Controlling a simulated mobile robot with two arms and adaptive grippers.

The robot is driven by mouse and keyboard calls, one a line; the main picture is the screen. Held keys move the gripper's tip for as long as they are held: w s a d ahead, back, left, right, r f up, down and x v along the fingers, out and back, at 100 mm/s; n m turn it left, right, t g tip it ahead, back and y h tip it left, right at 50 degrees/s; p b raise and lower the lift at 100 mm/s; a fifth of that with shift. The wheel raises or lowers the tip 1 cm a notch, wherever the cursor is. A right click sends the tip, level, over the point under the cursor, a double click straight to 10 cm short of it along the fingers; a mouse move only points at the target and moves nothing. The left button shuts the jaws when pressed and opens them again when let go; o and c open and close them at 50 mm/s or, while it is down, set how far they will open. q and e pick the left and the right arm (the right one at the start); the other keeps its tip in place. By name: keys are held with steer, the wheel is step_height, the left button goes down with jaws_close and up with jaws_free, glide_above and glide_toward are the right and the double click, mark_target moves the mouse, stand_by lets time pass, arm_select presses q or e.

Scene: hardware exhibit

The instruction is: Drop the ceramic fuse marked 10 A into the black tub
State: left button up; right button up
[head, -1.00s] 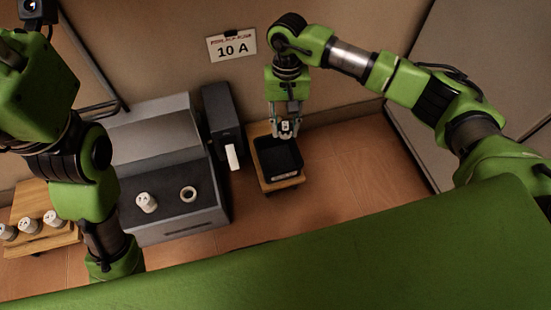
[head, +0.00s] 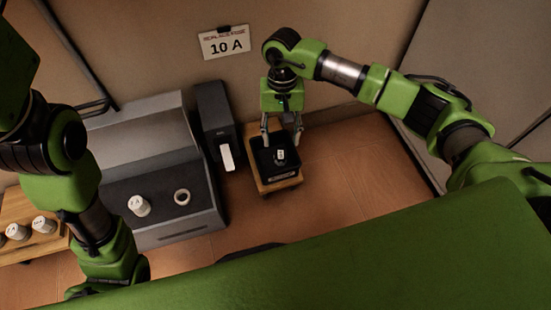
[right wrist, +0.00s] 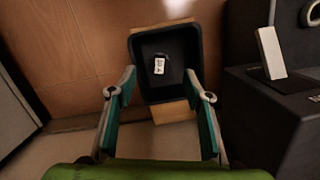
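The black tub (head: 262,160) sits on a small wooden stand, and it also shows in the right wrist view (right wrist: 137,68). A small fuse with a pale marked label (head: 280,155) is within the tub's opening; it also shows in the right wrist view (right wrist: 160,66). Its marking is too small to read, and I cannot tell whether it rests on the tub's floor. My right gripper (head: 281,130) is open and empty above the tub, its fingers spread wide. My left arm shows at the left, but its gripper is out of view.
A sign reading 10 A (head: 224,43) is on the wall. A dark box (head: 214,105) stands between. More fuses stand on a wooden board (head: 12,210).

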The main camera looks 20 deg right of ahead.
step_height(320, 180, up, 12)
steer(key=w, duration=0.1)
steer(key=shift+w+d, duration=0.2)
steer(key=shift+w, duration=0.15)
steer(key=shift+f, duration=0.15)
stand_by(0.5)
